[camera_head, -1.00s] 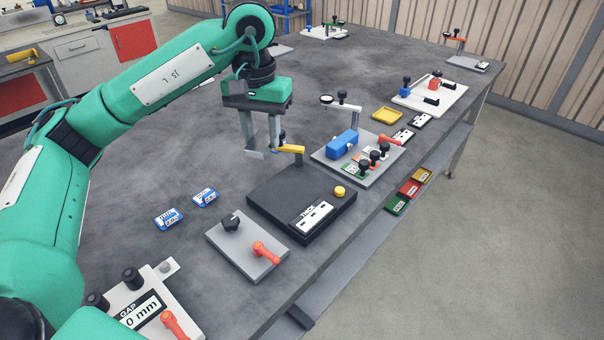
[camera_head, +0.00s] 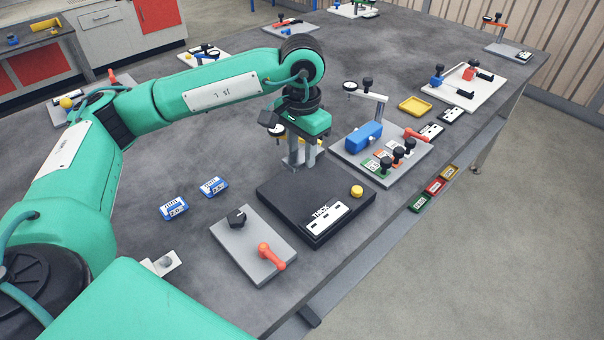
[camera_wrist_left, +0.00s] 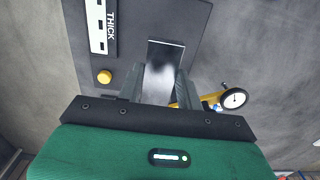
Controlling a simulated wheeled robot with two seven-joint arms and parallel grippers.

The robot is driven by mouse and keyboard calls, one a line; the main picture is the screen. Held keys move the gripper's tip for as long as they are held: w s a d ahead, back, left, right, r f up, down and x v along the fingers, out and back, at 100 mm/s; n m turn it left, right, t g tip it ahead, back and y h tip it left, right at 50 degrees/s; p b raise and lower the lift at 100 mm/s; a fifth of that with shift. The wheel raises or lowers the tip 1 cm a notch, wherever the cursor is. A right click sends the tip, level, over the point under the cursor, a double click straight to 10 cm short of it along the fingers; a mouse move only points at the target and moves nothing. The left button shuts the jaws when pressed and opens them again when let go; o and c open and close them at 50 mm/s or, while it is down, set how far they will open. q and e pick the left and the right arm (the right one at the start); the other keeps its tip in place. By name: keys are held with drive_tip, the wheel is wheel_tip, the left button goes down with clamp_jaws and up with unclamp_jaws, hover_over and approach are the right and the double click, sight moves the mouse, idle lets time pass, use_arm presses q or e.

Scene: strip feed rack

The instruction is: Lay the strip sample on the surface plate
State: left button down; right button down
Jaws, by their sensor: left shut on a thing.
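The dark flat block marked THICK, which I take for the surface plate (camera_head: 285,198), lies on the bench. It also shows in the wrist view (camera_wrist_left: 145,20). My left gripper (camera_head: 302,162) is over its far edge, pointing down. In the wrist view the left gripper (camera_wrist_left: 158,76) is shut on a shiny grey metal strip (camera_wrist_left: 164,60), the strip sample. The strip's free end reaches over the plate; whether it touches I cannot tell. In the head view the gripper hides the strip. My right gripper is not in view.
A yellow gauge arm with a round dial (camera_wrist_left: 234,98) stands close beside the gripper. A yellow button (camera_head: 357,191) sits on the plate. A fixture with a blue block (camera_head: 364,137) is just beyond. A grey panel with a red lever (camera_head: 252,243) is nearer. Two blue-white boxes (camera_head: 213,187) lie left.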

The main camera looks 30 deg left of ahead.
sight(302, 155)
use_arm(q)
wheel_tip(302, 155, down, 4)
wheel_tip(302, 155, down, 3)
drive_tip(key=shift+f+p, duration=0.1)
drive_tip(key=shift+p, duration=0.25)
drive_tip(key=shift+f, duration=0.5)
drive_tip(key=c, duration=1.1)
unclamp_jaws()
drive_tip(key=shift+o, duration=0.9)
drive_tip(key=shift+r, duration=0.25)
wheel_tip(302, 155, up, 11)
drive_tip(key=shift+f+b, duration=0.1)
drive_tip(key=shift+b, duration=0.7)
drive_tip(key=shift+r, duration=0.5)
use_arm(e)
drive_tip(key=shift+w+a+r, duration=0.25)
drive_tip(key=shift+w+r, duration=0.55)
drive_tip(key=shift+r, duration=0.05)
